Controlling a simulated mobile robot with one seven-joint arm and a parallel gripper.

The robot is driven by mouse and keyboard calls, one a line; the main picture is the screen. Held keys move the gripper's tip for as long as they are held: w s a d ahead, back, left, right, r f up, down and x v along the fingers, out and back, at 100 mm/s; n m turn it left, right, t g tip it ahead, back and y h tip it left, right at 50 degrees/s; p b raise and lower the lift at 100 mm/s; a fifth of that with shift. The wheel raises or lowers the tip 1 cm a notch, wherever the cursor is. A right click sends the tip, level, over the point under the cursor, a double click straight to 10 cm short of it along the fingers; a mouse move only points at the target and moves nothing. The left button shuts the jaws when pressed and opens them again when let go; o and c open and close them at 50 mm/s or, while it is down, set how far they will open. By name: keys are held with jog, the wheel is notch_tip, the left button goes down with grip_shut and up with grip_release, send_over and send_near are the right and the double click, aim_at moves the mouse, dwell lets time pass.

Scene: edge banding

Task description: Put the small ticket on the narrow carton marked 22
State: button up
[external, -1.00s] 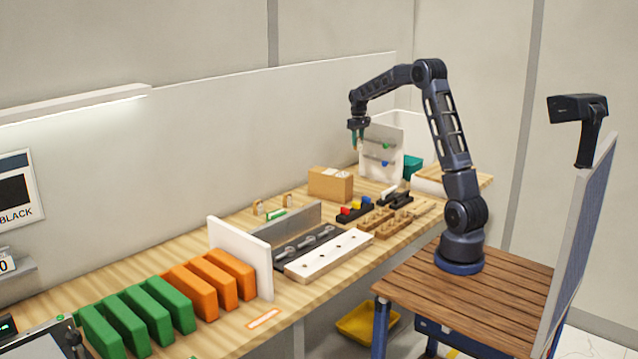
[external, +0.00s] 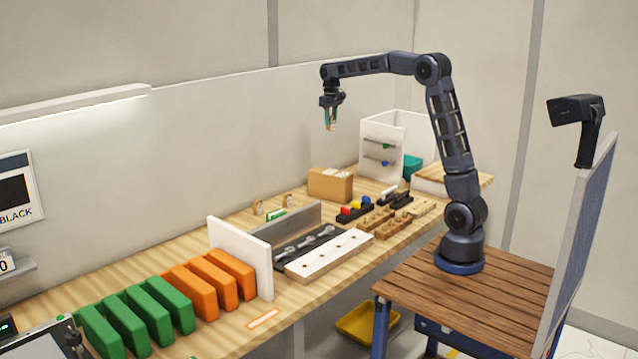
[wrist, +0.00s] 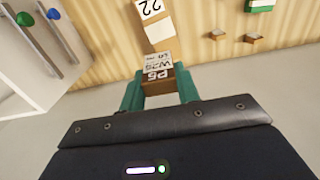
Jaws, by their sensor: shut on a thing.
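My gripper (external: 330,108) hangs above the back of the bench in the external view.
A white panel (external: 380,147) with blue and green knobs stands right of the carton. Two small wooden stands (wrist: 235,39) and a green item (wrist: 261,5) lie to the other side. Trays and blocks (external: 355,208) fill the bench in front.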

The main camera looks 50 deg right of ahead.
notch_tip(320, 180, down, 20)
jog(key=shift+r, duration=0.2)
dwell(0.4)
jog(key=shift+f, duration=0.15)
jog(key=o, duration=0.9)
jog(key=shift+o, duration=0.2)
